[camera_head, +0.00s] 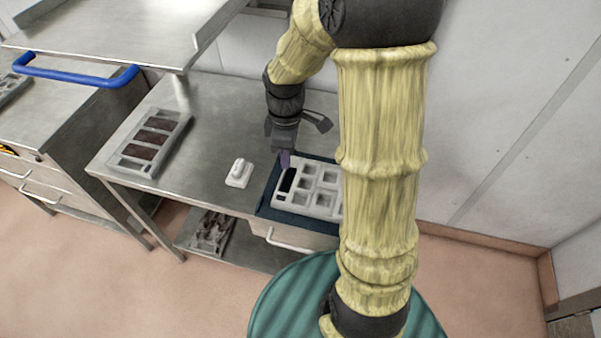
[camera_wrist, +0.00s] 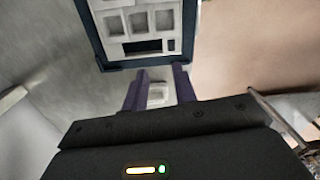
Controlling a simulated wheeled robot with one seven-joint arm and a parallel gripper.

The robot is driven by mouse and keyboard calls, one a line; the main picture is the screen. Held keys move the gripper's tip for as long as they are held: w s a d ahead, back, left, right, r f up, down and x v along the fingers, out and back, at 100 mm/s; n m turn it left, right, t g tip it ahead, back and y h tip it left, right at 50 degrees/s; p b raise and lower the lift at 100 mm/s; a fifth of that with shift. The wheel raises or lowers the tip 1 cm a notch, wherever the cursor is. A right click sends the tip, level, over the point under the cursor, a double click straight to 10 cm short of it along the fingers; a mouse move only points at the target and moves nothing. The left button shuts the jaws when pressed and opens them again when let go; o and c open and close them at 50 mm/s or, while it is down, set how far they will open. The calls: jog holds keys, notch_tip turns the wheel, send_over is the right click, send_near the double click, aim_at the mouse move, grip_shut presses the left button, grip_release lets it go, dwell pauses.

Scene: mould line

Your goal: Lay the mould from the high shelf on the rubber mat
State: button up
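A light grey mould (camera_head: 312,187) with several square cavities and one black slot lies flat on the dark blue rubber mat (camera_head: 268,207) on the steel bench. In the wrist view the mould (camera_wrist: 140,22) and the mat's edge (camera_wrist: 148,61) show at the top. My gripper (camera_head: 286,160) is above the bench by the mould's left end, apart from it as far as I can tell. My arm hides the mould's right end in the head view.
A small white block (camera_head: 239,174) stands on the bench left of the mat. A mould with dark cavities (camera_head: 151,142) lies further left. A high steel shelf (camera_head: 120,28), bare where visible, overhangs the upper left near a blue handle (camera_head: 75,77). Another mould (camera_head: 211,233) is below.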

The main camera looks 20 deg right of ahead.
jog(key=s+r+m+t, duration=0.2)
jog(key=s+m, duration=0.6)
jog(key=m, duration=0.4)
jog(key=shift+s+t, duration=0.25)
jog(key=shift+t, duration=0.15)
jog(key=shift+d, duration=0.1)
